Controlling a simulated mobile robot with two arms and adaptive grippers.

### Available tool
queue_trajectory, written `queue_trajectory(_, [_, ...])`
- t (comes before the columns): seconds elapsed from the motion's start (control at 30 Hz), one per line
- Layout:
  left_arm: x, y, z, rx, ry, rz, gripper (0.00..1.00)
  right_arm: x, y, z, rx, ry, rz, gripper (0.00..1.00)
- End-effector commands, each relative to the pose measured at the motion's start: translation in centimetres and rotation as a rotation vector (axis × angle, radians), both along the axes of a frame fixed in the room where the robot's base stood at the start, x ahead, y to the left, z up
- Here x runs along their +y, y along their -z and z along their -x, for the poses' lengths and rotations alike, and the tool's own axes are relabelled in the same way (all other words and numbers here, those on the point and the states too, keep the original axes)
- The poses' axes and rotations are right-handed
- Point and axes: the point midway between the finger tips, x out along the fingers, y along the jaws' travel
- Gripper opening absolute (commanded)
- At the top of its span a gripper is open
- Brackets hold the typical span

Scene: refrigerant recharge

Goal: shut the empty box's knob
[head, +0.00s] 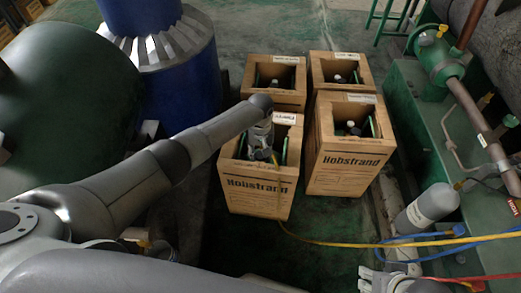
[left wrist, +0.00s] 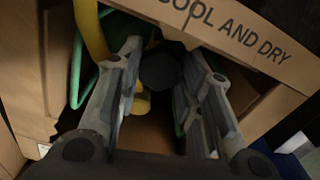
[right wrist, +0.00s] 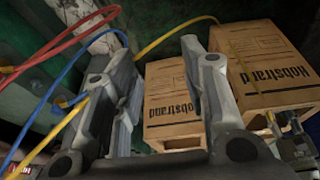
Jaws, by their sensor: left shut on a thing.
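Four open-topped cardboard boxes stand in a group in the head view. My left gripper (head: 262,138) reaches down into the front-left box (head: 250,196). A small white label is on this box's far rim; I cannot read it clearly. In the left wrist view my left gripper (left wrist: 160,62) has its fingers on either side of a dark round knob (left wrist: 160,70) inside the box and is shut on it. A yellow hose (left wrist: 93,32) runs beside the left finger. My right gripper (right wrist: 158,75) is open and empty; in the head view it is low at the right.
The front-right box (head: 347,157) and two rear boxes (head: 275,74) (head: 341,72) stand close by. The yellow hose (head: 340,243) crosses to the right. A grey cylinder (head: 430,207), blue hose and green pipework (head: 435,55) are at right. A blue tank (head: 180,90) stands left.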

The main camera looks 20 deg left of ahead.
Motion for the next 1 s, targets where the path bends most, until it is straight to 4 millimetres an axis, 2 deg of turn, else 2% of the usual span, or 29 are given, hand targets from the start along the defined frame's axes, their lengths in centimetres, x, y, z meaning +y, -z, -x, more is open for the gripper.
queue_trajectory(0.43, [0.0, -0.2, 0.0, 0.001, 0.135, 0.0, 0.1, 0.0, -1.8, -0.1, -0.005, 0.0, -0.001, 0.4])
queue_trajectory(0.5, [0.0, -0.1, 0.0, 0.001, 0.177, 0.0, 0.1, 0.1, -0.3, -0.5, 0.006, 0.0, -0.001, 0.4])
queue_trajectory(0.6, [0.0, -0.2, 0.0, 0.001, 0.264, 0.001, 0.1, 0.2, 0.9, -0.9, 0.011, -0.001, -0.001, 0.4])
queue_trajectory(1.0, [-0.1, -0.1, -0.1, -0.001, 0.645, 0.001, 0.1, 0.3, 3.3, -1.4, 0.021, -0.004, 0.0, 0.4])
